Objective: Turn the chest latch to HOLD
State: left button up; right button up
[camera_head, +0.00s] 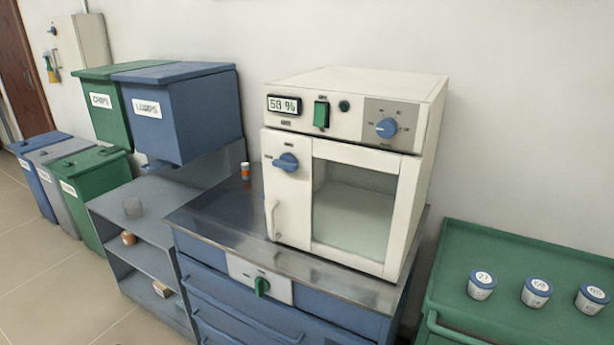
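The blue chest of drawers (325,318) stands at the lower middle with a metal top. A pale plate (241,270) on its upper front carries a green latch knob (262,287). The knob's grip looks roughly upright. The small labels on the plate are too small to read, so I cannot tell which setting it points to. Neither of my grippers is in view.
A cream furnace (283,213) with blue knobs stands on the chest, its glass door shut. A small orange-and-white jar (245,171) is at the back. Shelves (160,232) and bins stand left. A green cart (460,262) with three lidded cups stands right.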

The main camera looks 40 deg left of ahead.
aim_at(262, 286)
jog(key=u, duration=1.7)
